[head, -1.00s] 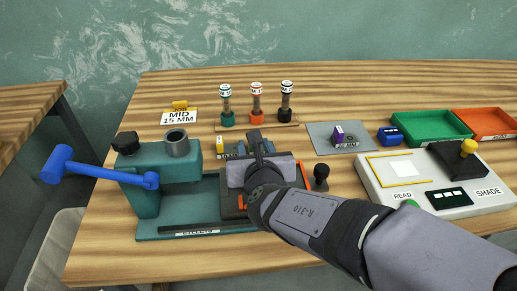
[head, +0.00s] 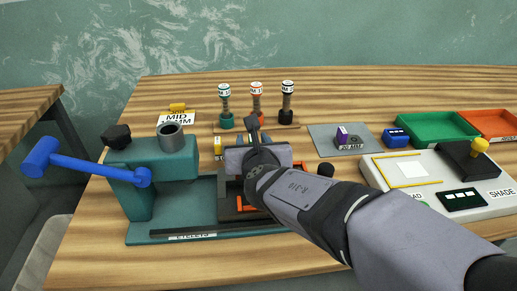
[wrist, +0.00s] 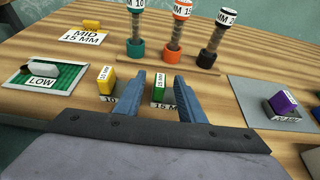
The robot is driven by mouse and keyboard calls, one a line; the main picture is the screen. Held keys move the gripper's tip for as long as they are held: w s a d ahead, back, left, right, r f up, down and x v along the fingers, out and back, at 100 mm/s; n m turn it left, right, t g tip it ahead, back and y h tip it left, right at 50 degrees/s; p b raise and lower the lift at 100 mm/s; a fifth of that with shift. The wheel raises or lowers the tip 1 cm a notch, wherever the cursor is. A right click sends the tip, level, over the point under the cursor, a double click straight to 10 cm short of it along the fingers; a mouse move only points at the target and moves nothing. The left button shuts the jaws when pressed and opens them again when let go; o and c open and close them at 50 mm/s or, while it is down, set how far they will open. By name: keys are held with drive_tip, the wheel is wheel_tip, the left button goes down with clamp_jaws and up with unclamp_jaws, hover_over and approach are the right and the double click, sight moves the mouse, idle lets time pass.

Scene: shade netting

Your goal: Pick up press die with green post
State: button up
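The press die with the green post (wrist: 159,82) stands on the table in the wrist view, its white label reading 15. My gripper (wrist: 161,80) is open, with one blue-grey finger to each side of the green post. A gap shows between post and fingers; nothing is gripped. The lower part of the die is partly hidden by my gripper body. The die with the yellow post (wrist: 105,80) stands just left of the left finger. In the head view my gripper body (head: 258,158) hides the green post.
The teal press (head: 160,175) with its blue lever stands at left. Behind the dies is a rack of several setters (wrist: 174,42). A die with a purple post (wrist: 283,103) sits on a grey mat at right. The shade reader (head: 440,180) is at right in the head view.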

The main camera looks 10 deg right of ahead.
clamp_jaws()
wheel_tip(320, 180, up, 10)
drive_tip(key=p, duration=0.6)
drive_tip(key=shift+p, duration=0.35)
drive_tip(key=shift+w+a+r+b, duration=0.1)
drive_tip(key=shift+r+b, duration=0.05)
drive_tip(key=shift+b, duration=0.15)
